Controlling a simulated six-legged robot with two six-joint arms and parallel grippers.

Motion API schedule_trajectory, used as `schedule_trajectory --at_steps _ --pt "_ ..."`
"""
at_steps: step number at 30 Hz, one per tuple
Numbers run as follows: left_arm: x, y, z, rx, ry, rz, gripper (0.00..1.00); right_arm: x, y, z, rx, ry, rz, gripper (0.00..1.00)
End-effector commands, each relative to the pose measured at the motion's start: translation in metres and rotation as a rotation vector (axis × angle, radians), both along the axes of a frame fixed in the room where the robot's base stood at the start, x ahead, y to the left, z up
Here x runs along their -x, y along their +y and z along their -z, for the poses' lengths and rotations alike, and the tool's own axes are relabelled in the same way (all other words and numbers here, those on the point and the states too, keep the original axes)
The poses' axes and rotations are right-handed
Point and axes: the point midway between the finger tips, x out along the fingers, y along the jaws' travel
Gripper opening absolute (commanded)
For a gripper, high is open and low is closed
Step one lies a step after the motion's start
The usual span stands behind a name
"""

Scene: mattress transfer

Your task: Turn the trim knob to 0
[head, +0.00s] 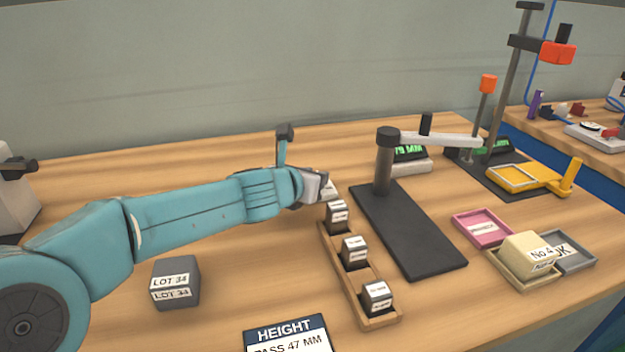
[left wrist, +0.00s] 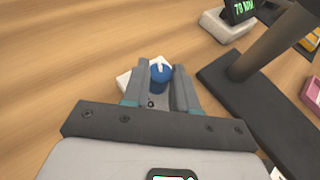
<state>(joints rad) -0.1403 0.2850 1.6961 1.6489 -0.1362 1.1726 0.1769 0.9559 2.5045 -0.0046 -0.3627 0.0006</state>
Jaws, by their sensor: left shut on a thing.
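The trim knob (left wrist: 160,80) is a blue cylinder with a white pointer mark on top, on a small white base (left wrist: 124,80). The mark points roughly to the top of the left wrist view. No scale or numbers can be read there. My left gripper (left wrist: 161,74) has its two grey fingers on either side of the knob and is shut on it. In the head view my left gripper (head: 322,188) reaches down behind the wooden rack and hides the knob; only a bit of the white base (head: 331,188) shows. My right gripper is not in view.
A wooden rack (head: 345,280) with several dark blocks stands just in front of the gripper. A black stand (head: 420,240) with a post and white arm is to the right, a green-lit display (head: 408,153) behind it. A grey LOT 34 block (head: 175,283) sits at the left.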

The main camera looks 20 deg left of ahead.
Motion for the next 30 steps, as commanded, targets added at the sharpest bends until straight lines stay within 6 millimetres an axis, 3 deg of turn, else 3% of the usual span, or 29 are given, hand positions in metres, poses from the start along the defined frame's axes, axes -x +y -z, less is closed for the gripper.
schedule_trajectory --at_steps 6,7,9,20,23,30 --pt "0.000 0.000 -0.002 0.002 -0.004 0.001 0.00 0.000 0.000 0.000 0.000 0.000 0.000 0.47" --pt "0.000 0.000 -0.002 0.002 -0.003 0.001 0.37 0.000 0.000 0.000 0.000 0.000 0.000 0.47" --pt "0.000 0.000 -0.001 0.001 -0.003 0.001 0.53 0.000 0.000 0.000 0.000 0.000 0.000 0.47" --pt "0.005 0.001 -0.004 0.000 -0.003 0.001 0.53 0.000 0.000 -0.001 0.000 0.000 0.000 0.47" --pt "0.019 0.003 -0.011 -0.001 -0.004 0.002 0.53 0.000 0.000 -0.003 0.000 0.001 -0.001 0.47" --pt "0.077 0.012 -0.038 0.001 -0.005 0.000 0.53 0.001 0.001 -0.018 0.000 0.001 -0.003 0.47"
